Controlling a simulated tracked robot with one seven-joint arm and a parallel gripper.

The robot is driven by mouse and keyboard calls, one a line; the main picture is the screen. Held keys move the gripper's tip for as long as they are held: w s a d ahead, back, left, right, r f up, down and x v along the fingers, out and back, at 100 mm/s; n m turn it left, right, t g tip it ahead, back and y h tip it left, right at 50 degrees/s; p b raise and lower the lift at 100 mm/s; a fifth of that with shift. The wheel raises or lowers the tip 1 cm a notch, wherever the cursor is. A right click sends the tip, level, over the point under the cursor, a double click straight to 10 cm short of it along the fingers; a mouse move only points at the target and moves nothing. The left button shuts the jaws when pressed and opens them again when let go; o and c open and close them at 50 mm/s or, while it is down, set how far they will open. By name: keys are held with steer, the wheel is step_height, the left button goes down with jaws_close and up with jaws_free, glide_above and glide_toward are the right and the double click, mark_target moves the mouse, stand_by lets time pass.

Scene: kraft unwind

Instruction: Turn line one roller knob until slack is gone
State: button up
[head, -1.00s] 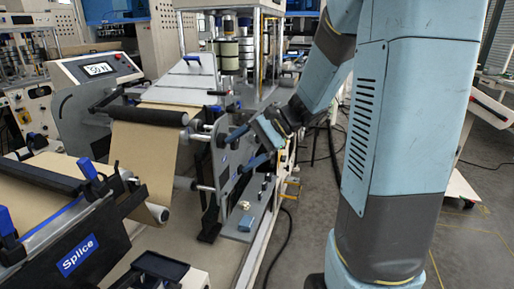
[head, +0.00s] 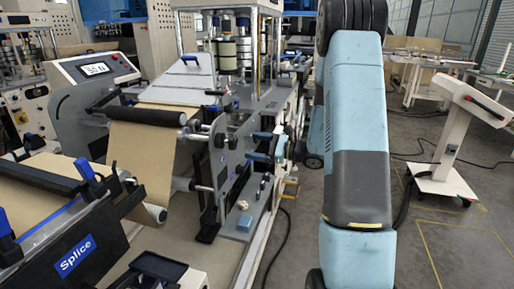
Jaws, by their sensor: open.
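Brown kraft web (head: 140,158) hangs from the black roller (head: 140,114) down towards the splice unit. To its right, a grey side plate (head: 232,160) carries several roller ends and small knobs, one dark knob (head: 221,141) facing right. I cannot tell for sure which is the line one roller knob. My wrist is partly hidden behind my arm.
The splice unit (head: 75,240) with blue levers fills the lower left. A control box with a display (head: 96,70) stands behind the web. Open floor (head: 470,235) and a white stand (head: 452,150) lie to the right.

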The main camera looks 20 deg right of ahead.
mark_target(235, 143)
steer(key=shift+x, duration=4.6)
steer(key=shift+c, duration=0.5)
